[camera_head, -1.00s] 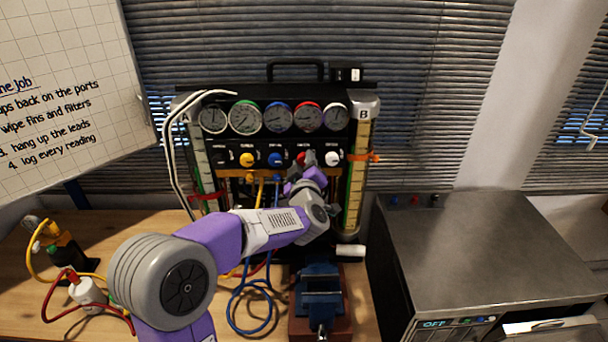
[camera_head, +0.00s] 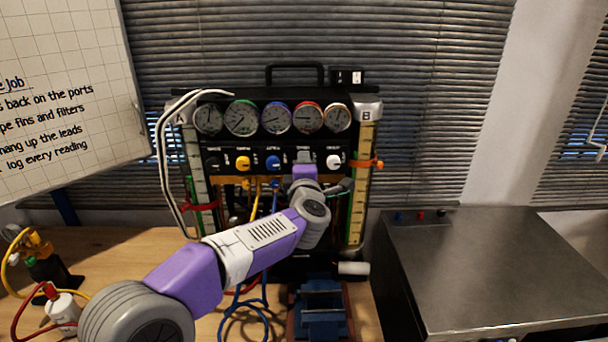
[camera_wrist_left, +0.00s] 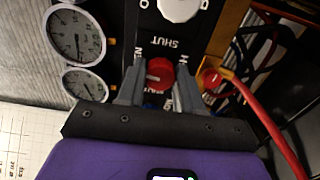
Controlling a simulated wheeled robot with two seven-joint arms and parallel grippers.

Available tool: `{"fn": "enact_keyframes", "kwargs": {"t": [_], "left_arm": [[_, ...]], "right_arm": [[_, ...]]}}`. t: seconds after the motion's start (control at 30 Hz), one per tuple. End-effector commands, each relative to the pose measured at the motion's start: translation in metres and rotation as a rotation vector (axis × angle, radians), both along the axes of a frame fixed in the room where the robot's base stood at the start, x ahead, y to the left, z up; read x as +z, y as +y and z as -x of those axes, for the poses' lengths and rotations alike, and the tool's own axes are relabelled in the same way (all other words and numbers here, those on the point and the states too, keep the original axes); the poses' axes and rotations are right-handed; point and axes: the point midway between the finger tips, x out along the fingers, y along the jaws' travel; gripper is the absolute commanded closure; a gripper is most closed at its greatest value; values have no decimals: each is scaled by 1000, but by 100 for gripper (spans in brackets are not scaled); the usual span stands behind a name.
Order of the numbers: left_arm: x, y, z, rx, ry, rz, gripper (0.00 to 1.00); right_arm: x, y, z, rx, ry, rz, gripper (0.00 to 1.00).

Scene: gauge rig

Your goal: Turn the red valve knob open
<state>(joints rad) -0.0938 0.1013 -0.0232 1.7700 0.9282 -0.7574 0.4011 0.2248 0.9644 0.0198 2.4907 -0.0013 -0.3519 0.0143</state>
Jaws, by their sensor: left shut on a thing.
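The red valve knob (camera_wrist_left: 160,73) sits on the black front panel of the gauge rig. The wrist view shows it between the two grey fingers of my left gripper (camera_wrist_left: 160,88), which is shut on it. SHUT lettering shows on the panel beside it. In the head view my left gripper (camera_head: 303,158) covers the knob, in the row between the blue knob (camera_head: 273,161) and the white knob (camera_head: 333,161). The knob's exact turn angle is hard to read. My right gripper is not in view.
Several round gauges (camera_head: 274,118) sit above the knobs. A red hose (camera_wrist_left: 263,122) and its fitting are close beside the gripper. Yellow and blue hoses hang below the panel. A blue vise (camera_head: 321,305) stands in front; a metal-topped cabinet (camera_head: 490,265) is at right.

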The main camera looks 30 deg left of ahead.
Motion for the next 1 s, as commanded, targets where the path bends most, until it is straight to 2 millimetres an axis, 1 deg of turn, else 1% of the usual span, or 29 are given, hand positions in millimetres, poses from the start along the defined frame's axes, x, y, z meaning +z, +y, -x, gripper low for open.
{"fn": "enact_keyframes", "kwargs": {"t": [0.03, 0.3, 0.87, 0.9, 0.97, 1.0], "left_arm": [[-2, 0, 0, 1, -15, 25, 95], [-1, 0, 0, 1, -65, 109, 95], [0, 0, 0, 0, -80, 132, 95], [0, 0, 0, 0, -80, 132, 60], [0, 0, 0, 0, -80, 132, 51], [0, 0, 0, 0, -79, 131, 44]], "right_arm": [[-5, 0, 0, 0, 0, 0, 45], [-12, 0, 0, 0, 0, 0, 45], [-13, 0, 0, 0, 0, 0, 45], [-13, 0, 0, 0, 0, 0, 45], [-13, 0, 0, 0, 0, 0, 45], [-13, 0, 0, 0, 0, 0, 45]]}}
